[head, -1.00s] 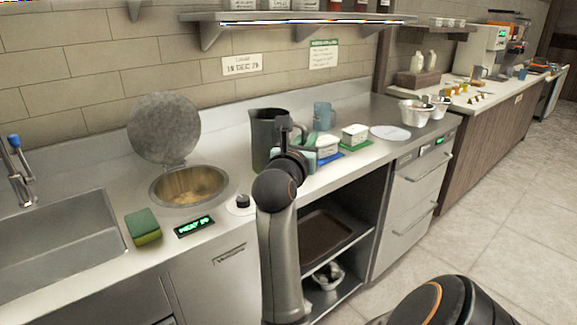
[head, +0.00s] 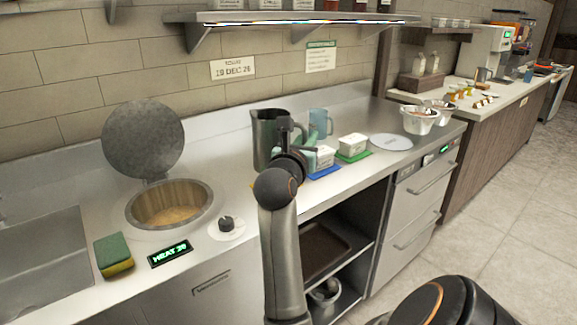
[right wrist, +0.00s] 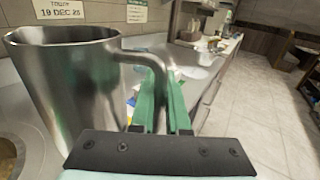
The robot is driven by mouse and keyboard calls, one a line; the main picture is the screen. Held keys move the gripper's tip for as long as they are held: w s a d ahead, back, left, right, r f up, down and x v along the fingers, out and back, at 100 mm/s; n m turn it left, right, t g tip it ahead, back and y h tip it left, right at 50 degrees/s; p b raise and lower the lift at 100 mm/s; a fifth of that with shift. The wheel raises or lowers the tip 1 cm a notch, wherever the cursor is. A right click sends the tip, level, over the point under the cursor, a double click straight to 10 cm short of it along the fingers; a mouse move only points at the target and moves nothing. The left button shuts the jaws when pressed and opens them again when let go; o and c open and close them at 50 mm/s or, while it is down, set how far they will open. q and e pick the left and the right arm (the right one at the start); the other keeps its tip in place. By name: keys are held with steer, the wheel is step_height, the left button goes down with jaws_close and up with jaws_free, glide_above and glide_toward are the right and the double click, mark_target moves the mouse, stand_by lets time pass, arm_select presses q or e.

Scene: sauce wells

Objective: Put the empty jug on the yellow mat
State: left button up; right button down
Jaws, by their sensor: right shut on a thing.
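The grey metal jug (head: 266,135) is upright over the counter, behind my right arm. It fills the left of the right wrist view (right wrist: 70,90). My right gripper (head: 300,145) is shut on the jug's handle (right wrist: 155,70), with its green fingers (right wrist: 170,108) at the handle. The jug's base is partly hidden, so I cannot tell whether it touches the counter. Its inside does not show. A small yellow edge (head: 252,185), perhaps the yellow mat, shows just left of my arm; the rest is hidden. My left gripper is not in view.
A white tub (head: 324,156) stands on a blue mat (head: 326,172), and another (head: 352,144) on a green mat (head: 355,157). A blue mug (head: 319,120) stands behind. A steel well (head: 168,205) with raised lid, a knob (head: 227,226) and a sponge (head: 113,255) lie left.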

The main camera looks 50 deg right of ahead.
steer(key=w+d+f, duration=0.2)
steer(key=d+f, duration=0.1)
steer(key=f, duration=0.1)
steer(key=w+d+f+b, duration=0.1)
steer(key=w+d+f, duration=0.2)
steer(key=d+f, duration=0.1)
steer(key=w+d+f+b, duration=0.1)
steer(key=w+d+f, duration=0.1)
steer(key=d+f, duration=0.1)
steer(key=shift+w+d+f, duration=0.2)
steer(key=shift+d+f, duration=0.05)
steer(key=shift+f, duration=0.5)
steer(key=shift+f+b, duration=0.3)
steer(key=shift+b, duration=0.1)
steer(key=c, duration=0.9)
jaws_free()
steer(key=shift+r, duration=0.1)
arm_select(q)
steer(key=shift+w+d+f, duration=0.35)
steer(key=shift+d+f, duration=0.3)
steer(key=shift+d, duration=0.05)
